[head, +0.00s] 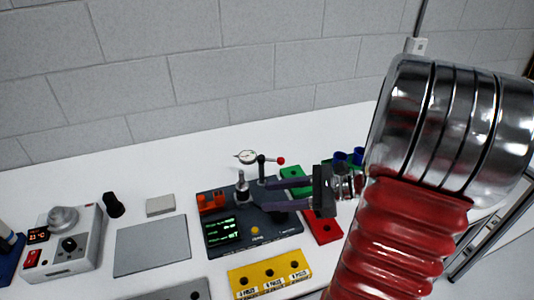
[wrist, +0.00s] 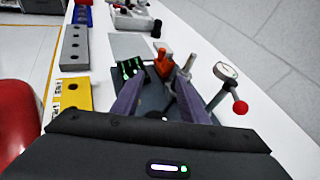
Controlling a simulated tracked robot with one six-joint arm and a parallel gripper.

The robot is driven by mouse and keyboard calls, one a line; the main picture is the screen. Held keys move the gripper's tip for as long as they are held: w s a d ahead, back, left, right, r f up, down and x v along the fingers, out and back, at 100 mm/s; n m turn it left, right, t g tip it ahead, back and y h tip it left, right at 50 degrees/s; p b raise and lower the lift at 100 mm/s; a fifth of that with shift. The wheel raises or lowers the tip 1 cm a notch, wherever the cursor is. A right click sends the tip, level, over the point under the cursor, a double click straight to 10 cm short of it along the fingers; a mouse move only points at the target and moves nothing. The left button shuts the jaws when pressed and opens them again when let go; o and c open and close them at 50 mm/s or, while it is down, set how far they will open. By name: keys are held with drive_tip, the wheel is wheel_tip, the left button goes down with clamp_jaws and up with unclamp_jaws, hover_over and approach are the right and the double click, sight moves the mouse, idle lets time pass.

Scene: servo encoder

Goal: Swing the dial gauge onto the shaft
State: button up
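The dial gauge (head: 247,157) has a round white face and sits on a dark post with a red ball knob (head: 281,161) on its arm. The shaft (head: 241,185) is a short silver stub standing on the dark test unit (head: 275,228), below and slightly left of the gauge face. My gripper (head: 266,195) reaches over the right part of the unit with its two purple fingers apart and nothing between them. In the wrist view, the gauge (wrist: 226,71) and red knob (wrist: 240,107) are right of the fingers, and the shaft (wrist: 187,65) stands beyond the fingertips.
The unit carries a green-text screen (head: 222,231) and an orange block (head: 211,202). Yellow (head: 270,277), red (head: 322,227) and green (head: 292,176) blocks stand close around it. A grey mat (head: 151,245) and a soldering-type station (head: 62,243) lie left. The white bench behind the gauge is clear.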

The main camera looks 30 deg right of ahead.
sight(281, 161)
drive_tip(key=s+d+m+t+h, duration=0.2)
drive_tip(key=d+m+t, duration=0.5)
drive_tip(key=d, duration=0.7)
drive_tip(key=shift+d+f+m+h, duration=0.2)
drive_tip(key=shift+f+m+h, duration=0.2)
drive_tip(key=shift+m+h, duration=0.5)
drive_tip(key=x, duration=1.4)
drive_tip(key=shift+s+r, duration=0.1)
drive_tip(key=shift+c, duration=0.4)
